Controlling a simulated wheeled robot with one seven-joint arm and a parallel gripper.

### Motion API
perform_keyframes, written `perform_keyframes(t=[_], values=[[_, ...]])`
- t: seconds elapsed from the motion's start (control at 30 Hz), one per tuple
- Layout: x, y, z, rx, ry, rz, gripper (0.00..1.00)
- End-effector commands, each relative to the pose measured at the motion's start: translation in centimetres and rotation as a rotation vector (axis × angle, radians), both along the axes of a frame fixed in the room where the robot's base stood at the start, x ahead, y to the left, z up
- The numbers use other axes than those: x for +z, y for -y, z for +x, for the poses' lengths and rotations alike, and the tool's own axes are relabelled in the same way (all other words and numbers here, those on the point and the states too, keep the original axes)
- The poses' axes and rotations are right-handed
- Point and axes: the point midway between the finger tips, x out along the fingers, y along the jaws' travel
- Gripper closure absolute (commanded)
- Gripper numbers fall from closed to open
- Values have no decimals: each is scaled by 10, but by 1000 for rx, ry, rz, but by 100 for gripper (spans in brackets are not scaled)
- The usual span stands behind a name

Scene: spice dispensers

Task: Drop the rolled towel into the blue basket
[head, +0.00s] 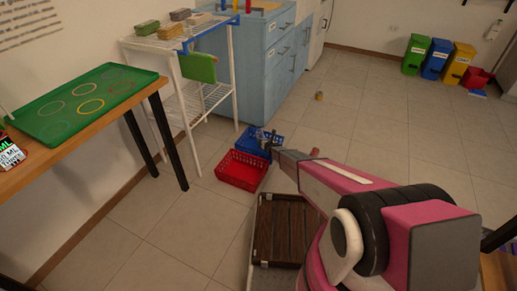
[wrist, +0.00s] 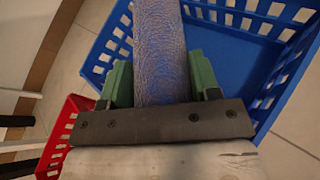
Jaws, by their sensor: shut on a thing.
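The blue basket (head: 244,146) stands on the floor in the head view, partly hidden by my gripper (head: 266,139). In the wrist view the same blue basket (wrist: 227,58) fills much of the upper right, with its slotted walls showing. The rolled towel (wrist: 160,40), blue-grey and textured, runs up from between the two green fingers of my gripper (wrist: 162,82). The fingers are shut on the towel. The towel overlaps the left part of the basket in the wrist view; its far end is cut off by the frame. I cannot tell its height above the basket.
A red basket (head: 241,171) sits just in front of the blue one and also shows in the wrist view (wrist: 62,137). A white wire rack (head: 203,103) and blue cabinet (head: 275,62) stand behind. Open floor (head: 370,110) lies right.

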Motion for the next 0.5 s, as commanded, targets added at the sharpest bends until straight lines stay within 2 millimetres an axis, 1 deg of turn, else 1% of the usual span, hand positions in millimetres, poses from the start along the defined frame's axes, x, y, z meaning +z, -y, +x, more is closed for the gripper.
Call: perform_keyframes(t=[0.03, 0.13, 0.37, 0.4, 0.47, 0.5], values=[[-5, 0, 1, 0, 0, 0, 70], [-9, 0, 0, 0, 0, -1, 70], [-10, 0, 0, 0, 0, -1, 70], [-10, 0, 0, 0, 0, -1, 40], [-10, 0, 0, 0, 0, -1, 21], [-10, 0, 0, 0, 0, -1, 14]])
